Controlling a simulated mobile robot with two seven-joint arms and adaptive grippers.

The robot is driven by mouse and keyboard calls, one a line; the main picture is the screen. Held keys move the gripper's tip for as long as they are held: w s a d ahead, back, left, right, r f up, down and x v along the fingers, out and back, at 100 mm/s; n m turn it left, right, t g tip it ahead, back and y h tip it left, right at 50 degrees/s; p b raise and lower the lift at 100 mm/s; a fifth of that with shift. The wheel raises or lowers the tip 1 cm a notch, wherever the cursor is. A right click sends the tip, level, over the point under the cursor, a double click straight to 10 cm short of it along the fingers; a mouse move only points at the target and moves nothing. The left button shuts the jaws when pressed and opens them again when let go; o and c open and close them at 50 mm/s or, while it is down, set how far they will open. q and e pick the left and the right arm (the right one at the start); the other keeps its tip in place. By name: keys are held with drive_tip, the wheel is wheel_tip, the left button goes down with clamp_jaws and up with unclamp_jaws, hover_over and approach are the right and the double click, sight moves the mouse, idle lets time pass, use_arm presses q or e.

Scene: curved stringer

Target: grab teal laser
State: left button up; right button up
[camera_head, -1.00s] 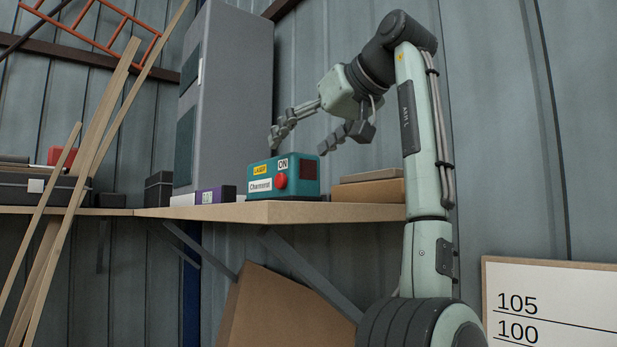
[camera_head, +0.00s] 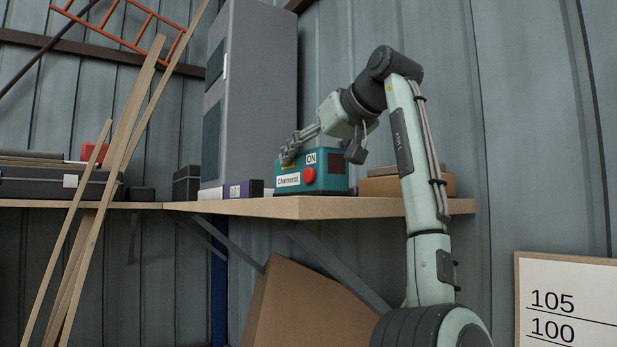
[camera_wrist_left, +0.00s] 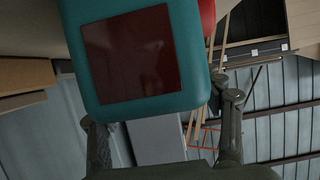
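The teal laser (camera_head: 335,180) is a teal box with a red knob, an "ON" label, a "Charmerat" label and a dark red end panel. It stands upright on a wooden shelf (camera_head: 330,208). In the left wrist view the laser (camera_wrist_left: 192,40) fills the upper middle, with a finger of the gripper (camera_wrist_left: 161,110) low on each side. Contact is not clear. My right gripper is not in view.
Brown flat boxes (camera_head: 432,185) lie right of the laser. A purple-and-white box (camera_head: 243,189) and a tall grey cabinet (camera_head: 260,95) stand on its left. Wooden planks (camera_head: 120,120) lean further left. A metal wall (camera_head: 440,30) is behind.

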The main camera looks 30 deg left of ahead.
use_arm(q)
drive_tip(key=c, duration=1.2)
drive_tip(key=shift+r, duration=0.1)
drive_tip(key=shift+c, duration=0.3)
drive_tip(key=shift+r, duration=0.1)
